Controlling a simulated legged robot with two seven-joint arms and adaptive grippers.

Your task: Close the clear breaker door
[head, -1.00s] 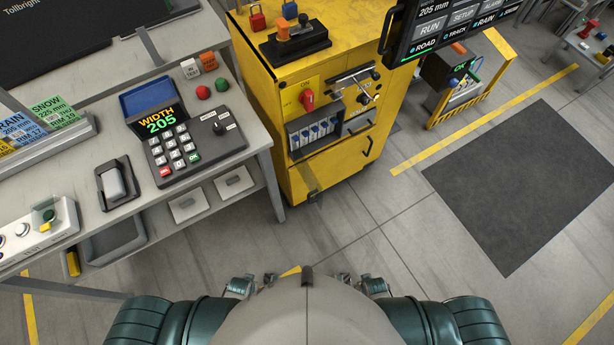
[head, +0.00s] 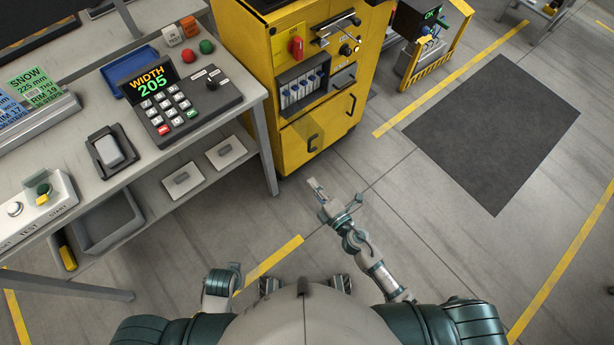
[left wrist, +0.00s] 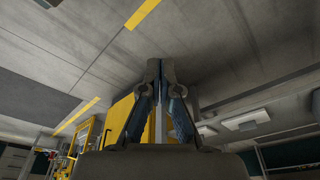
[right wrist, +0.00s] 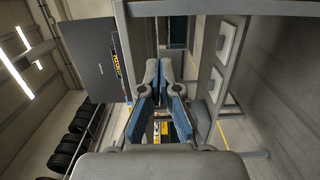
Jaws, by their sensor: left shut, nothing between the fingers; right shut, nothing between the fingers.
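The breaker box (head: 302,88), with a row of breakers, is set in the front of the yellow cabinet (head: 300,160). A faint, darker see-through patch (head: 309,128) below the breakers looks like the clear door hanging open; its edges are hard to make out. My right gripper (head: 317,188) is shut and empty, in front of and below the cabinet, apart from it. Its closed fingers also show in the right wrist view (right wrist: 161,68). My left gripper is shut and empty in the left wrist view (left wrist: 161,68), with the yellow cabinet (left wrist: 117,118) behind it.
A red knob (head: 296,46) sits above the breakers, and a handle (head: 350,105) is at their right. The workbench (head: 225,115) with a keypad console (head: 172,105) stands left of the cabinet. The floor right of my right arm is clear up to a dark mat (head: 495,130).

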